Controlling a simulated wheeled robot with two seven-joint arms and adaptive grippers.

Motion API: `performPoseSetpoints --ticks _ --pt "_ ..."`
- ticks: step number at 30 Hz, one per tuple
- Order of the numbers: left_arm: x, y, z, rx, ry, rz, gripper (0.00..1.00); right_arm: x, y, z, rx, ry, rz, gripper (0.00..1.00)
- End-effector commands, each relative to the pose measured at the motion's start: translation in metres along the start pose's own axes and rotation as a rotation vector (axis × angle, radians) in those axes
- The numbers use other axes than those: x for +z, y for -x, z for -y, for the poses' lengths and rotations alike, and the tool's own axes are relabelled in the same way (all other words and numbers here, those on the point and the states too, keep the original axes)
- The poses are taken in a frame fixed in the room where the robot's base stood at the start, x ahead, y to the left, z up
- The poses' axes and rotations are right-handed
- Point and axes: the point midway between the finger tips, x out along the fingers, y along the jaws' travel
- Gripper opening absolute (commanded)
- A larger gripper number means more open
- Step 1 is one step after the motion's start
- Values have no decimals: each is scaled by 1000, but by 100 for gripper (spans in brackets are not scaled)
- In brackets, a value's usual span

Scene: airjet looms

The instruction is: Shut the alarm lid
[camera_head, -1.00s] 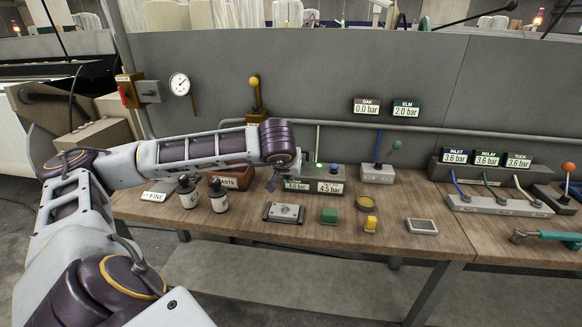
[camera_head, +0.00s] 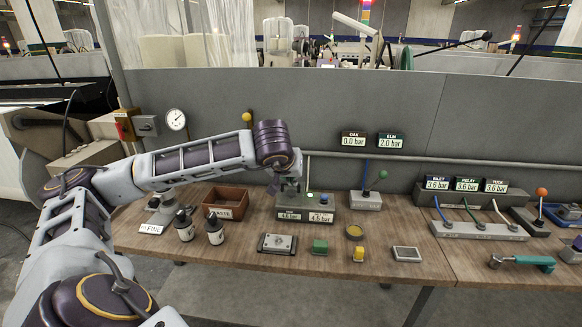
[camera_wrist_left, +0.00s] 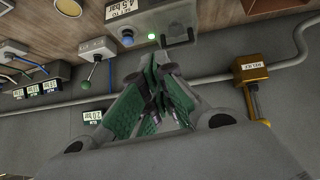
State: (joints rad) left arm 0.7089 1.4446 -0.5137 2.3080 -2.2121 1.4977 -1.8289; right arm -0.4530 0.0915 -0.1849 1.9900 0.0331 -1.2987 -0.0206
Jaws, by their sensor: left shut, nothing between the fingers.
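My left gripper (camera_head: 289,185) is shut and empty, just above the back left of a grey control box (camera_head: 343,222) on the bench. In the left wrist view its green-padded fingers (camera_wrist_left: 158,72) are together, pointing at the box (camera_wrist_left: 160,18). The box has a lit green lamp (camera_wrist_left: 151,37), a blue button (camera_wrist_left: 130,10) and a 4.5 bar label. A thin dark bent frame (camera_wrist_left: 190,34) shows beside the lamp, close to the fingertips. I cannot tell whether it is part of the alarm lid, or make out the lid's position. My right gripper is not in view.
A brown waste bin (camera_head: 226,201) and two dark-capped bottles (camera_head: 215,230) stand left of the box. A switch box with a green ball lever (camera_head: 382,175) stands right. A pipe (camera_head: 400,157) runs along the grey panel behind. Small blocks lie in front.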

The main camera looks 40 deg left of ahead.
Motion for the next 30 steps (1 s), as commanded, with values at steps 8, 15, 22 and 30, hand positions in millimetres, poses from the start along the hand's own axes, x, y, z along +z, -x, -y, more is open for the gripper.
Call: performPoseSetpoints --ticks 8,15,22,30 --pt "-30 23 -15 30 22 5 0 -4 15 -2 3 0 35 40" --pt "-53 36 -26 48 48 18 0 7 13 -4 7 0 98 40" --pt "-76 46 -34 60 78 39 0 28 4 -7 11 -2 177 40" --pt "-102 52 -42 62 120 79 0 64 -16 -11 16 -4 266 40"
